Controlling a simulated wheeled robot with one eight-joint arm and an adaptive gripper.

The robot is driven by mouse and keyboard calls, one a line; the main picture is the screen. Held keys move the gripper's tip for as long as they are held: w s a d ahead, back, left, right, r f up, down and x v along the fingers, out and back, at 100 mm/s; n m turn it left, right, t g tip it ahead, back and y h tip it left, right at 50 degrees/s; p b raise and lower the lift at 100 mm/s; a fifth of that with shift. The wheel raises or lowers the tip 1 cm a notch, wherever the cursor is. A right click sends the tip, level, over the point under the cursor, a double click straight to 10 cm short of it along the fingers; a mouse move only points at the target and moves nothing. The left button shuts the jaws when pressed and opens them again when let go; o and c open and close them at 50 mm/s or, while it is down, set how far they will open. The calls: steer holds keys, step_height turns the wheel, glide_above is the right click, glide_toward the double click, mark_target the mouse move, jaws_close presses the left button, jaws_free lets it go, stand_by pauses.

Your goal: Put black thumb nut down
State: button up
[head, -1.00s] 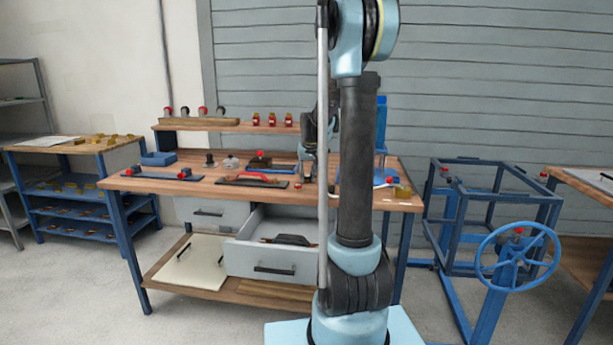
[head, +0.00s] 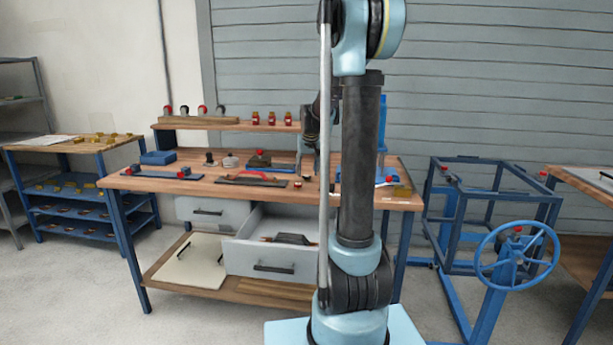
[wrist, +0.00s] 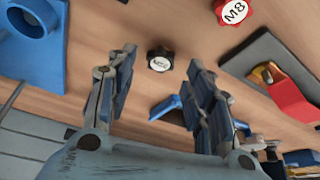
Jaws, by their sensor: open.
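The black thumb nut (wrist: 160,60) stands on the wooden bench top in the wrist view, its pale marked cap facing the camera. My gripper (wrist: 162,52) is open, with one finger on each side of the nut in the picture and a visible gap to both. The nut looks clear of the fingers and rests on the wood. In the head view my gripper (head: 308,172) hangs above the bench (head: 215,186), partly hidden by my arm. The nut is too small there to make out surely.
A red knob marked M8 (wrist: 235,10) stands near the nut. A dark plate (wrist: 262,52) with a red-handled tool (wrist: 290,98) lies to the right, and a blue fixture (wrist: 38,15) to the left. Below the bench top, a drawer (head: 272,256) is open.

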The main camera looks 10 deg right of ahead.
steer(key=v, duration=1)
steer(key=shift+r, duration=0.15)
steer(key=shift+s, duration=0.1)
